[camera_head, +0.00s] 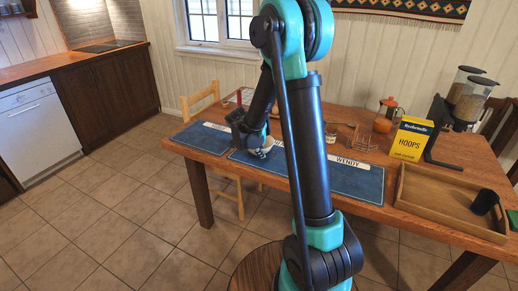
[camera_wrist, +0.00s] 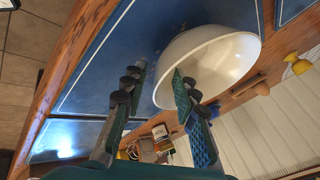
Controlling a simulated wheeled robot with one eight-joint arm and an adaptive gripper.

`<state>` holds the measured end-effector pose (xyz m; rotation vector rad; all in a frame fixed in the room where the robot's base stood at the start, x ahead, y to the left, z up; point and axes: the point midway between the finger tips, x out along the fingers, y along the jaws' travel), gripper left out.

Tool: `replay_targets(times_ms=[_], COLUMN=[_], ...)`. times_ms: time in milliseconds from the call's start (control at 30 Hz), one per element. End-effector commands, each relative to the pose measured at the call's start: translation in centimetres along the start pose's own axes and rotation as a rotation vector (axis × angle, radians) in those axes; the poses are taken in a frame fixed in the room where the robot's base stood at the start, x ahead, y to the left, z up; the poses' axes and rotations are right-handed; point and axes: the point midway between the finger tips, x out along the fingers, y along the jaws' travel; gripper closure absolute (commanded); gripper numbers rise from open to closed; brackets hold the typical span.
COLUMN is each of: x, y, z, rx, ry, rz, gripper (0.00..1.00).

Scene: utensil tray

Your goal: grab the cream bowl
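The cream bowl (camera_wrist: 225,62) is large in the wrist view, just beyond my gripper (camera_wrist: 160,74). It sits at the blue placemat (camera_wrist: 110,62). My gripper's two fingers are spread with a clear gap. The right finger overlaps the bowl's pale inside, and the left finger is outside the rim, over the mat. The near side of the bowl's wall shows between the fingers. I cannot tell whether either finger touches it. In the head view my gripper (camera_head: 257,141) is low over the table's left part, and the bowl there is mostly hidden.
A wooden tray (camera_head: 420,205) with a dark cup (camera_head: 484,202) is at the table's right. A chair (camera_head: 203,98) is at the far left side.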

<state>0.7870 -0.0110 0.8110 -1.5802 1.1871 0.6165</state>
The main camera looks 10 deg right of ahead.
Motion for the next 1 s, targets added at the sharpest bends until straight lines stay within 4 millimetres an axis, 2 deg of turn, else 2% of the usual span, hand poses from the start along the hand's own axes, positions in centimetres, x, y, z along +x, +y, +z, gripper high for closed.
replay_targets(times_ms=[100, 333, 567, 1000], x=[0.62, 0.65, 0.63, 0.61], y=[0.03, 0.03, 0.04, 0.02], z=[-0.01, 0.0, 0.01, 0.0], rx=[0.0, 0.0, 0.0, 0.0], ry=[0.0, 0.0, 0.0, 0.0], rz=[0.0, 0.0, 0.0, 0.0], gripper=[0.71, 0.72, 1.0, 1.0])
